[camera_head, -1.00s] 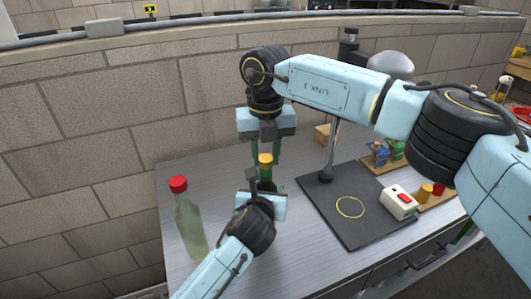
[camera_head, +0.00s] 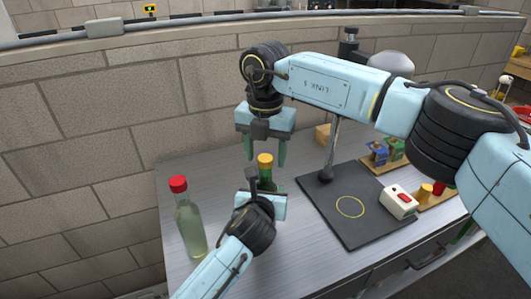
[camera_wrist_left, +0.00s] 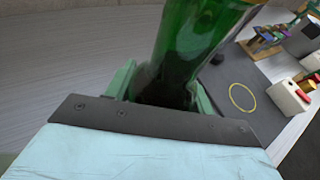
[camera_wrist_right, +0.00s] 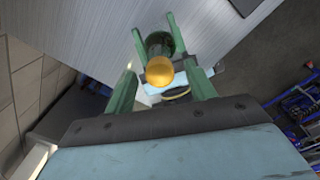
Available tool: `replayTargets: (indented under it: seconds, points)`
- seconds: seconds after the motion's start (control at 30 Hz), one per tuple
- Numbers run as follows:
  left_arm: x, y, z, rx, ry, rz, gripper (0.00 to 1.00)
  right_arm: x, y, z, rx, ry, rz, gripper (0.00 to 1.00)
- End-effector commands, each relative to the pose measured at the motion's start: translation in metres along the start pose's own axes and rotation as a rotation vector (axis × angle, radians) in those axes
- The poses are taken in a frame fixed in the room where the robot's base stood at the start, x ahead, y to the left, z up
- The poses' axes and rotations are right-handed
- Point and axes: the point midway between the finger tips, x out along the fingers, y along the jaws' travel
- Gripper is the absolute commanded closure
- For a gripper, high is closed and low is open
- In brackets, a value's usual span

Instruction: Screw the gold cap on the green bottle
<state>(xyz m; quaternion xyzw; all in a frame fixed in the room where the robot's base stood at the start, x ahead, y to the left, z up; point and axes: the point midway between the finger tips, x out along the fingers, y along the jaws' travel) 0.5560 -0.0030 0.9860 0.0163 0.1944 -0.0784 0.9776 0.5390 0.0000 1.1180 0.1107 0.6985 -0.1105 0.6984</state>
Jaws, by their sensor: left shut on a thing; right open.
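The green bottle (camera_head: 266,183) stands upright on the metal table. The gold cap (camera_head: 265,159) sits on top of its neck; whether its threads are tight cannot be told. My left gripper (camera_wrist_left: 163,90) is shut around the green bottle (camera_wrist_left: 200,40) from the near side. My right gripper (camera_head: 265,163) points down over the bottle, open, with one finger on each side of the cap and apart from it. In the right wrist view the gold cap (camera_wrist_right: 160,71) shows between the spread fingers, with the bottle's green glass (camera_wrist_right: 160,42) behind it.
A clear bottle with a red cap (camera_head: 190,220) stands at the left. A dark mat with a yellow ring (camera_head: 349,232) lies right of the green bottle, with a stand's post (camera_head: 329,150) on it.

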Motion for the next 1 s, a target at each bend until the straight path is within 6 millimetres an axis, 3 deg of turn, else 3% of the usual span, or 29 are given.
replayTargets:
  seconds: [0.5,0.7,1.0]
  points:
    - [0.000,0.000,-0.001,0.001,0.001,0.001,1.00,-0.098,0.000,0.000,0.001,-0.003,0.001,0.45]
    - [0.000,0.000,-0.001,0.002,0.001,0.001,1.00,-0.115,0.000,0.000,0.000,0.000,0.001,0.45]
    - [0.000,0.000,-0.001,0.002,0.001,0.001,1.00,-0.116,0.000,0.000,0.000,0.000,0.000,0.45]
